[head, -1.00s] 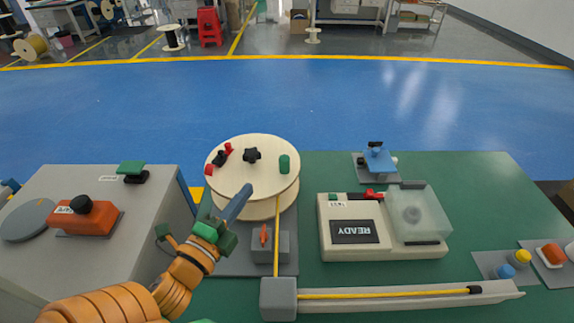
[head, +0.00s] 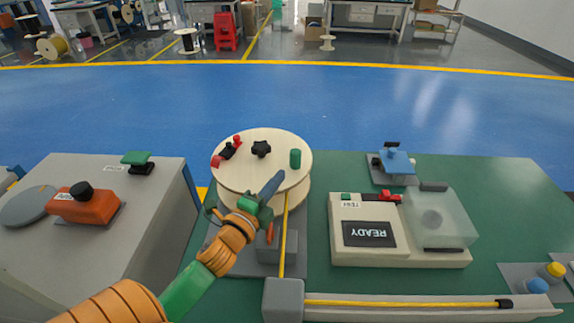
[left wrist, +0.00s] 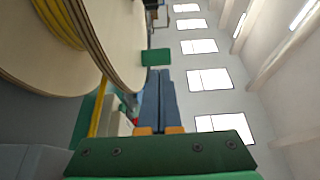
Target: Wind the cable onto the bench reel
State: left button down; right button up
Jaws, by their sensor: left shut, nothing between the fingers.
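The bench reel (head: 240,177) is a pale wooden double disc with a black star knob (head: 261,148), a red-and-black clamp (head: 229,150) and an upright green peg (head: 295,158). The yellow cable (head: 284,240) runs from the reel past the guide block to a grey corner block, then along a channel. In the left wrist view, yellow turns (left wrist: 58,24) show between the reel's flanges. My left gripper (head: 277,177) is shut and empty, its blue fingers over the reel's near right part, just short of the peg. The peg also shows beyond the fingertips in the left wrist view (left wrist: 156,57). My right gripper is out of view.
A grey guide block (head: 268,254) with an orange lever stands before the reel. To the right are a tester reading READY (head: 345,212), a blue clamp device (head: 396,163) and coloured buttons. A grey cabinet (head: 120,240) with an orange device stands left.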

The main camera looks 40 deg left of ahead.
aim_at(295, 161)
pick_arm(q)
jog(key=w, duration=0.5)
jog(key=shift+a, duration=0.3)
jog(key=shift+w+f, duration=0.1)
jog(key=w+n+y+b, duration=0.1)
jog(key=w+n+y, duration=0.1)
jog(key=y, duration=0.1)
jog(key=shift+d+f+g+b, duration=0.2)
jog(key=shift+g+b, duration=0.1)
jog(key=shift+b, duration=0.1)
jog(key=shift+w+d+r+n+g+y, duration=0.15)
jog(key=shift+w+n+g+y, duration=0.25)
jog(key=shift+y, duration=0.4)
jog(key=shift+r, duration=0.1)
jog(key=shift+s+a, duration=0.1)
jog(key=shift+a, duration=0.1)
